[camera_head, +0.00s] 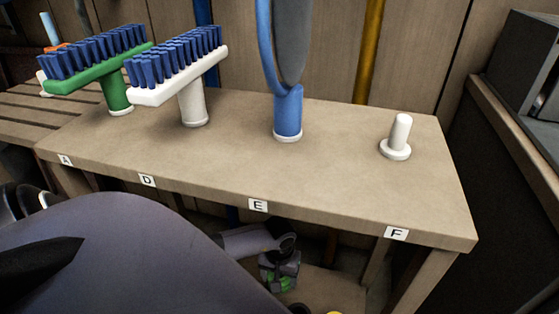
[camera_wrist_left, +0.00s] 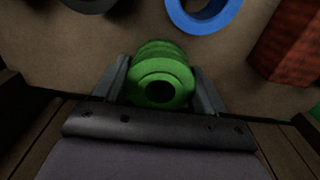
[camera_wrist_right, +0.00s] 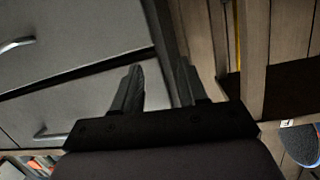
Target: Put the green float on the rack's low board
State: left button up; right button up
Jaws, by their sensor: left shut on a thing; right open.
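The green float (camera_wrist_left: 160,75) is a ribbed round piece with a dark hole in its end. It sits between the two fingers of my left gripper (camera_wrist_left: 162,88), which is shut on it. In the head view my left gripper (camera_head: 280,268) is below the rack's top board (camera_head: 330,165), at the low board (camera_head: 325,285), with bits of green showing at its fingers. I cannot tell whether the float touches the board. My right gripper (camera_wrist_right: 160,85) is open and empty in front of grey drawers.
The top board holds a green brush (camera_head: 100,75), a white brush (camera_head: 190,85), a blue-handled tool (camera_head: 288,112) and a bare white peg (camera_head: 400,130). A blue ring (camera_wrist_left: 205,15) and a red block (camera_wrist_left: 290,45) are near the float. Grey drawers (camera_wrist_right: 75,60) stand near my right gripper.

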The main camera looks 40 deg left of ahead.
pick_arm(q)
jog(key=shift+f+b, duration=0.45)
jog(key=shift+b, duration=0.1)
pick_arm(e)
jog(key=shift+s+d, duration=0.1)
jog(key=shift+d, duration=0.1)
pick_arm(q)
jog(key=shift+f, duration=0.15)
pick_arm(e)
jog(key=shift+f, duration=0.1)
jog(key=shift+n, duration=0.3)
pick_arm(q)
jog(key=o, duration=1.1)
pick_arm(e)
jog(key=shift+r, duration=0.2)
pick_arm(q)
jog(key=shift+r, duration=0.35)
jog(key=shift+r+p, duration=0.4)
jog(key=shift+p, duration=0.25)
notch_tip(320, 180, up, 12)
jog(key=p, duration=0.5)
pick_arm(e)
jog(key=a+m+g, duration=0.1)
jog(key=a+m+g+y, duration=0.1)
jog(key=a, duration=0.1)
jog(key=shift+w+a, duration=0.2)
jog(key=shift+w, duration=0.2)
